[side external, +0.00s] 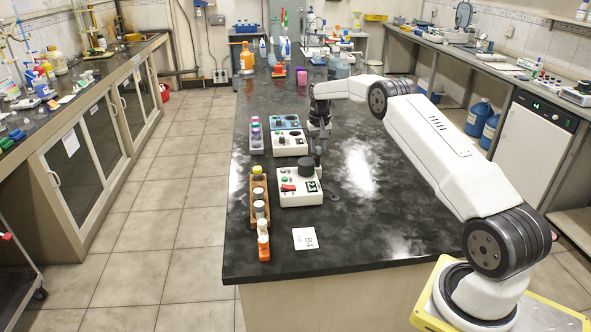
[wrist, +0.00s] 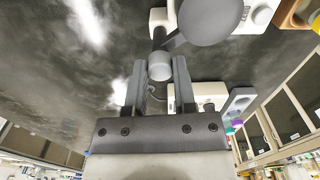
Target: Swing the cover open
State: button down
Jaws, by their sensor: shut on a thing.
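The white instrument (side external: 300,195) stands on the black bench, with a red switch and a small green display on its front. Its dark round cover (side external: 305,166) sits over the top at the back. In the wrist view the cover shows as a grey disc (wrist: 211,18), with a light grey knob (wrist: 160,67) beside it. My gripper (side external: 318,170) points down at the right side of the cover. In the wrist view my gripper (wrist: 161,62) has its two fingers on either side of the knob, shut on it. How the knob joins the cover is partly hidden.
Two similar instruments (side external: 289,143) stand just behind. A wooden rack with bottles (side external: 259,186) and a grey rack with vials (side external: 256,142) stand to the left. A card marked B4 (side external: 305,239) lies in front. The bench to the right is clear.

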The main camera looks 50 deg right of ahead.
jog(key=n, duration=1.1)
jog(key=shift+w, duration=0.1)
dwell(0.4)
jog(key=c, duration=1)
grip_release()
grip_shut()
jog(key=shift+n, duration=0.3)
